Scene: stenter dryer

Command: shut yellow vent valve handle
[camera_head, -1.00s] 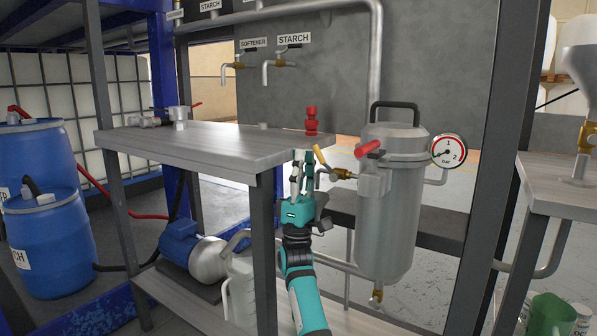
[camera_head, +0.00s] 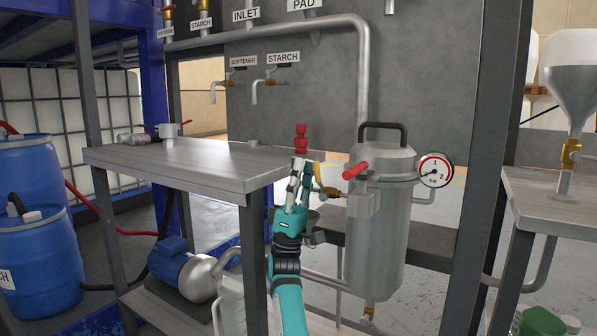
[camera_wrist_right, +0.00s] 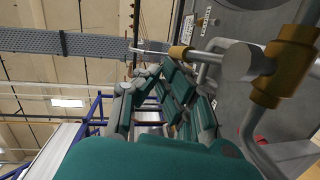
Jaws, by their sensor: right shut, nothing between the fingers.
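The yellow vent valve handle (camera_head: 318,173) shows as a short strip beside the brass valve (camera_head: 331,191), left of the steel filter vessel. My right gripper (camera_head: 301,163) points up just left of the handle, near the table's right corner. It is shut and empty. The gripper partly overlaps the handle's area, so I cannot tell whether they touch. In the right wrist view, the fingers (camera_wrist_right: 146,78) reach upward, with a large brass fitting (camera_wrist_right: 286,65) on their right. I cannot make out the yellow handle there. My left gripper is not in view.
A steel vessel (camera_head: 378,230) with a red handle (camera_head: 355,170) and a pressure gauge (camera_head: 435,170) stands right of the gripper. A steel table (camera_head: 180,165) lies left. A red fitting (camera_head: 300,139) is behind the fingertips. Blue drums (camera_head: 40,265) stand far left.

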